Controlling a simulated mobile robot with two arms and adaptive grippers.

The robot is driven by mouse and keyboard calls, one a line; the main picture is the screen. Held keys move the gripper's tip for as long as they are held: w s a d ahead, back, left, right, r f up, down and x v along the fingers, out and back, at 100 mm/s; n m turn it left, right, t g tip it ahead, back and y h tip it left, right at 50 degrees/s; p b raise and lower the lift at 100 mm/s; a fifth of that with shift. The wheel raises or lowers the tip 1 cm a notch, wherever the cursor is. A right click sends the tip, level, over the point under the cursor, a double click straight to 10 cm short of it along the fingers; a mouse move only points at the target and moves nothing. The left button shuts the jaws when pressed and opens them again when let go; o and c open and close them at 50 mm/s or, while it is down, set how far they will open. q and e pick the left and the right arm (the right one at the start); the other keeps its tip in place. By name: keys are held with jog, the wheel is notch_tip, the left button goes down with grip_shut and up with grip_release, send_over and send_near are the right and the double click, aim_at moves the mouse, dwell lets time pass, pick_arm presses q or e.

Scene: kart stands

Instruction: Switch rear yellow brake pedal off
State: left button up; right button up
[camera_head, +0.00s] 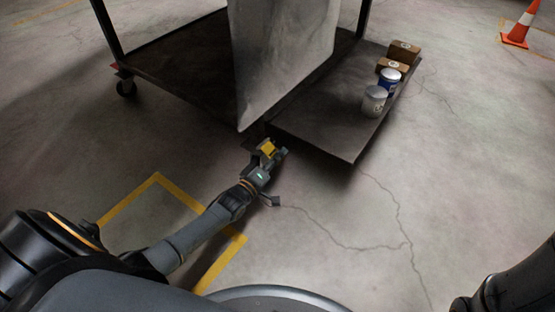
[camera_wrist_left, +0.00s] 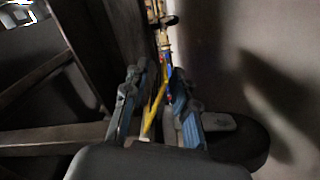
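The yellow brake pedal (camera_head: 268,148) shows at the tip of my left arm, beside the near corner of the cart. My left gripper (camera_head: 271,153) is right at it. In the left wrist view, the yellow pedal bar (camera_wrist_left: 155,103) runs between the two fingers of the left gripper (camera_wrist_left: 159,76). The fingers stand apart, with a gap visible around the bar. I cannot tell whether either finger touches it. The pedal's far end and its mount are dark and partly hidden. My right gripper is out of view; only part of the right arm shows at bottom right.
The dark cart platform (camera_head: 185,65) carries a tall grey panel (camera_head: 280,55). A low dark shelf (camera_head: 315,120) beside it holds a grey can (camera_head: 374,101), a blue-white can (camera_head: 389,80) and brown boxes (camera_head: 403,52). A cone (camera_head: 518,32) stands far right. Near floor is clear.

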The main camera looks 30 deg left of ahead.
pick_arm(q)
grip_shut()
jog(key=r+n+p, duration=0.2)
jog(key=n+p, duration=0.1)
jog(key=shift+d+r+n+p, duration=0.3)
jog(key=shift+r+n, duration=0.3)
jog(key=shift+n, duration=0.8)
grip_release()
